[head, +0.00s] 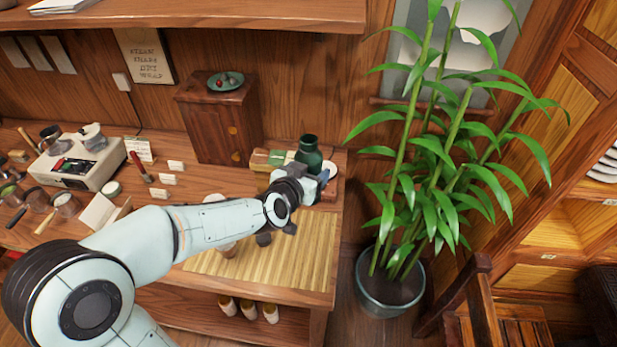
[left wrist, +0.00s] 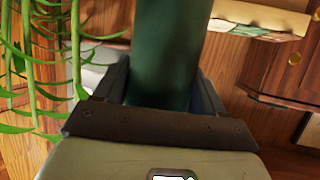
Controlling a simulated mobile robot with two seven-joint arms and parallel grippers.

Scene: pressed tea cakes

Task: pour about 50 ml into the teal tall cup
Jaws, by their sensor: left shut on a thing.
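My left gripper (head: 318,185) is shut on this vessel, which looks about upright. I cannot make out a separate teal tall cup; part of the bamboo mat (head: 290,262) is hidden by my left arm. A small brownish vessel (head: 228,249) shows partly below the arm on the mat. My right gripper is in neither view.
A pale round thing (head: 331,167) sits close behind the gripper. A wooden cabinet (head: 222,122) and a long box (head: 266,159) stand at the back. A scale-like device (head: 78,162) is at left. A potted plant (head: 390,285) rises right of the counter. The mat's right part is clear.

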